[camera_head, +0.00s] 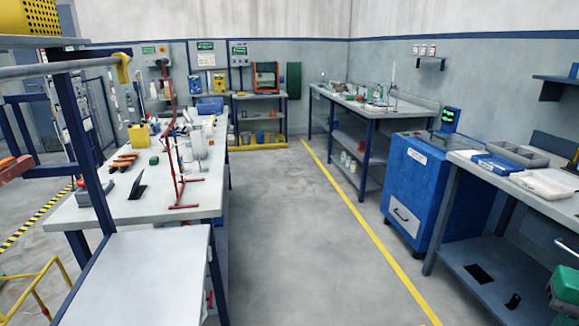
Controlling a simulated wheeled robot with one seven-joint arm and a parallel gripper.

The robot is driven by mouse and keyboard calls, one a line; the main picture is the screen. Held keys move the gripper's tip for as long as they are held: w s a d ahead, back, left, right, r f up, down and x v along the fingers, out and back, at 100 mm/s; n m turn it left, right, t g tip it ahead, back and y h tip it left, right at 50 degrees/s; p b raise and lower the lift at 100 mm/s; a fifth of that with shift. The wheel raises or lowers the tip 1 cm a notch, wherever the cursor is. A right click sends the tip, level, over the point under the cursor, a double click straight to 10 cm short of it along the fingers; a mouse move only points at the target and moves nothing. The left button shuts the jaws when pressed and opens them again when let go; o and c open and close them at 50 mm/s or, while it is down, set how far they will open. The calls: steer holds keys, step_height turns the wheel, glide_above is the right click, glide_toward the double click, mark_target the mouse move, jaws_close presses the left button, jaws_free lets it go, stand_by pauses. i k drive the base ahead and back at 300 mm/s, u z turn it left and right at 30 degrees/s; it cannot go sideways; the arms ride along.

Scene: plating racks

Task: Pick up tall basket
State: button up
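No object is clearly recognisable as the tall basket. A yellow perforated container (32,17) stands on a raised surface at the top left and is cut off by the picture edge. A blue bin (209,105) sits at the far end of the left workbench. I cannot tell whether either is the tall basket. My gripper is not in view, so its relation to these things does not show.
The long left workbench (120,208) holds tools and a red stand (180,180). A blue cabinet (425,190) and benches line the right wall. Shelves (258,95) stand at the back. The grey floor (290,240) between is clear, with a yellow line (372,236).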

mark_target(198, 139)
steer(key=z, duration=0.25)
steer(key=i, duration=2.45)
steer(key=u, duration=0.95)
steer(key=i, duration=1.4)
steer(key=u, duration=0.55)
